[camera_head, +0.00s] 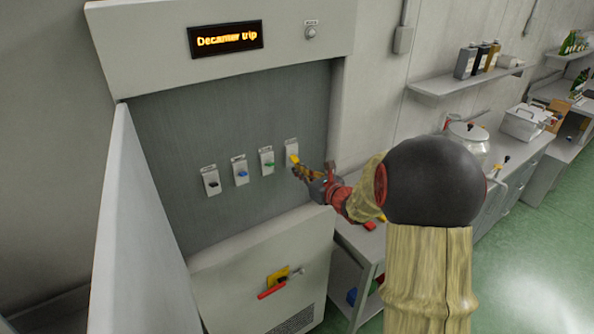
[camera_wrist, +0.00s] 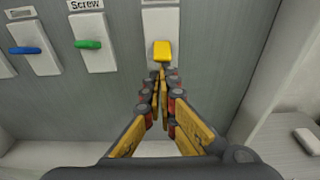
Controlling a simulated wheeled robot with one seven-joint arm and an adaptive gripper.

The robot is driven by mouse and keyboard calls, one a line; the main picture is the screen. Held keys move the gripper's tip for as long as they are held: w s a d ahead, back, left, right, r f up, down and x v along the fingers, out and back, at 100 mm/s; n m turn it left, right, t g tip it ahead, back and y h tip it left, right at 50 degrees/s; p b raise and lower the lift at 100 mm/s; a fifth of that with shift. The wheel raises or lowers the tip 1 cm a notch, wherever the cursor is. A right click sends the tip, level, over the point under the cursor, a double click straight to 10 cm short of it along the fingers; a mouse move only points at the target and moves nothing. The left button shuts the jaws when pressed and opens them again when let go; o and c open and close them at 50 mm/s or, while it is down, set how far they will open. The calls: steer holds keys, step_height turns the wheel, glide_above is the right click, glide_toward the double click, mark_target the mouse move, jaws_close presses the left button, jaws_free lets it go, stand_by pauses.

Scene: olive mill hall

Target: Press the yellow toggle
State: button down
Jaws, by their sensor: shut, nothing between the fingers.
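The yellow toggle (camera_wrist: 165,51) is on a white plate at the right end of a row of toggles on the grey cabinet panel. It also shows in the head view (camera_head: 294,159), just above my fingertips. My gripper (camera_wrist: 157,77) is shut and empty, its fingertips just below the yellow toggle. In the head view my gripper (camera_head: 298,171) reaches in from the right. I cannot tell whether the fingertips touch the toggle. The label above the yellow toggle is out of the wrist view and too small to read in the head view.
To the left are a green toggle (camera_wrist: 88,44), a blue toggle (camera_wrist: 25,50) and a black toggle (camera_head: 212,185). A display (camera_head: 226,39) above reads "Decanter trip". The open cabinet door (camera_head: 140,230) stands at left. A red-and-yellow handle (camera_head: 277,281) is below. A bench stands at right.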

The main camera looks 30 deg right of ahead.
mark_target(297, 162)
steer(key=shift+r, duration=0.2)
steer(key=shift+s+r+p, duration=0.1)
steer(key=shift+r+p, duration=0.05)
steer(key=shift+p, duration=0.35)
steer(key=shift+s+r+g+p, duration=0.15)
steer(key=shift+r+g+p, duration=0.35)
steer(key=shift+p, duration=0.65)
steer(key=g+p, duration=0.1)
steer(key=p, duration=0.1)
steer(key=g+p, duration=0.1)
steer(key=p, duration=0.2)
steer(key=g+p, duration=0.1)
steer(key=p, duration=0.2)
steer(key=shift+s+r, duration=0.3)
steer(key=shift+r, duration=0.15)
steer(key=shift+w+r+p, duration=0.1)
steer(key=shift+r+p, duration=0.4)
steer(key=shift+r, duration=0.25)
steer(key=shift+r, duration=0.1)
